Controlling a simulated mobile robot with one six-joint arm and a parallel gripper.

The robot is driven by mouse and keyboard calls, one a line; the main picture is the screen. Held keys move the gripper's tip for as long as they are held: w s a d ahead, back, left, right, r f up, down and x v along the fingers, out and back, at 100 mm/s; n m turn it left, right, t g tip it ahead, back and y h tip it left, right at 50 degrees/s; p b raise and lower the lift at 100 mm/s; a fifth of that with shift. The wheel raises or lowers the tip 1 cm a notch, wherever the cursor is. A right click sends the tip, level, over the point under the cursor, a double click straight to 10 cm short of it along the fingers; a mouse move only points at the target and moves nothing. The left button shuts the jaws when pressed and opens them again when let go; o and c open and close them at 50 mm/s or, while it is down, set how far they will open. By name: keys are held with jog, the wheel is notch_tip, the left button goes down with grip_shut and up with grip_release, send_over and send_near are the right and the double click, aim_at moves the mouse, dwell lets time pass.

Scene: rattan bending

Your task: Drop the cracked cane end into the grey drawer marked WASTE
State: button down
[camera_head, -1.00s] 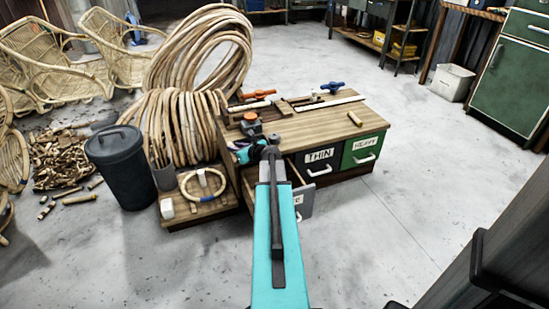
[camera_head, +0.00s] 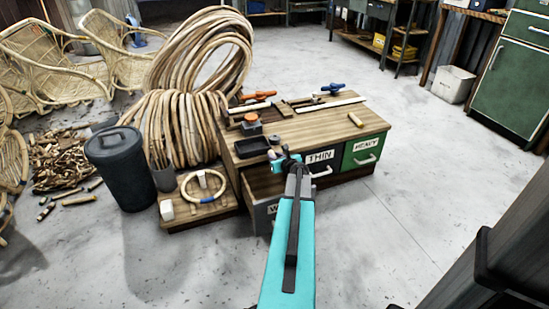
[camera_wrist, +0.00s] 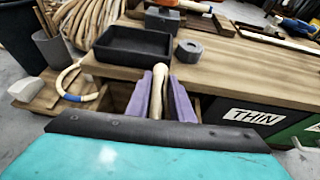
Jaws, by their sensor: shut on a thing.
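My gripper (camera_wrist: 160,95) is shut on a short pale cane piece (camera_wrist: 158,86) that stands upright between its purple fingers. Whether it is cracked cannot be seen. The grey drawer (camera_head: 259,212) is pulled out at the near left of the bench, and my arm covers all but the first letter of its label. In the wrist view, part of an open drawer space (camera_wrist: 122,97) shows beside and below the fingers. In the head view my gripper (camera_head: 286,163) is near the bench's front edge; the cane there is too small to make out.
A dark tray (camera_wrist: 130,45) and a grey hexagonal block (camera_wrist: 188,51) sit on the bench top. The THIN drawer (camera_head: 320,168) and the green HEAVY drawer (camera_head: 364,151) are shut. Another short cane piece (camera_head: 355,119) lies on the bench. A lidded bin (camera_head: 122,170) stands left.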

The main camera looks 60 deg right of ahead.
jog(key=shift+f, duration=0.15)
jog(key=shift+f+b, duration=2.85)
jog(key=shift+b, duration=0.05)
jog(key=c, duration=1.5)
grip_release()
jog(key=shift+p+v, duration=1.65)
jog(key=shift+v, duration=5.25)
jog(key=shift+w, duration=0.1)
